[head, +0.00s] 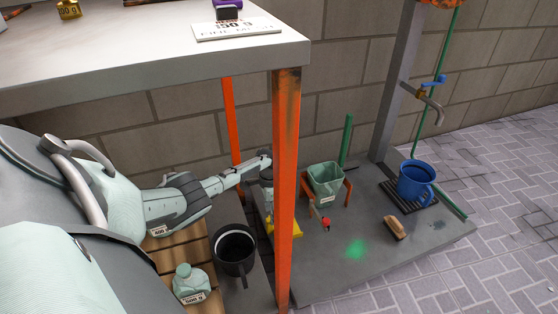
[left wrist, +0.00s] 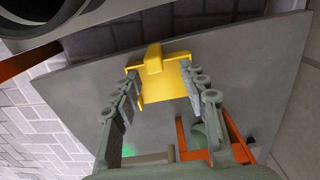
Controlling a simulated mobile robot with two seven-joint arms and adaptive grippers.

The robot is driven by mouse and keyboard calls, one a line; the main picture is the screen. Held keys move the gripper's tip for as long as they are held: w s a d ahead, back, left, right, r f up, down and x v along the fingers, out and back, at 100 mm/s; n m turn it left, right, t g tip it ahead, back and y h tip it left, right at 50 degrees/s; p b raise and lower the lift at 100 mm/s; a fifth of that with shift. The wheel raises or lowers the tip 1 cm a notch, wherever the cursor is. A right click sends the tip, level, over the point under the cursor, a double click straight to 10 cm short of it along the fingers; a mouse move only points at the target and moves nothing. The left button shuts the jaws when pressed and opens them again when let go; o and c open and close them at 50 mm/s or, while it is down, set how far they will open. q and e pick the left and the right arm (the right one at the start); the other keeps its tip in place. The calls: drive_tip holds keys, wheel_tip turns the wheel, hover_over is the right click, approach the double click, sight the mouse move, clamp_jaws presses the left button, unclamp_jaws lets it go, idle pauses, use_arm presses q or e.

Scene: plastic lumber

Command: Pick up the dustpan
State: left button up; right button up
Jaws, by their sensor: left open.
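The yellow dustpan (head: 297,228) lies on the grey slab, partly hidden behind the orange post in the head view. In the left wrist view, the dustpan (left wrist: 162,82) shows its flat pan and a raised block-like part at the top. My left gripper (head: 266,190) is just above the dustpan in the head view, partly behind the post. In the left wrist view my left gripper (left wrist: 161,76) is open, with one finger on each side of the dustpan. I cannot tell whether the fingers touch it. My right gripper is not in view.
The orange post (head: 285,180) stands close in front of my left gripper, under the grey tabletop (head: 120,65).

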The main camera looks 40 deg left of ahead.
use_arm(q)
drive_tip(key=f+b, duration=0.1)
drive_tip(key=f, duration=0.1)
drive_tip(key=s+f+b, duration=0.1)
drive_tip(key=f, duration=0.2)
drive_tip(key=shift+d, duration=0.1)
drive_tip(key=shift+r, duration=0.1)
clamp_jaws()
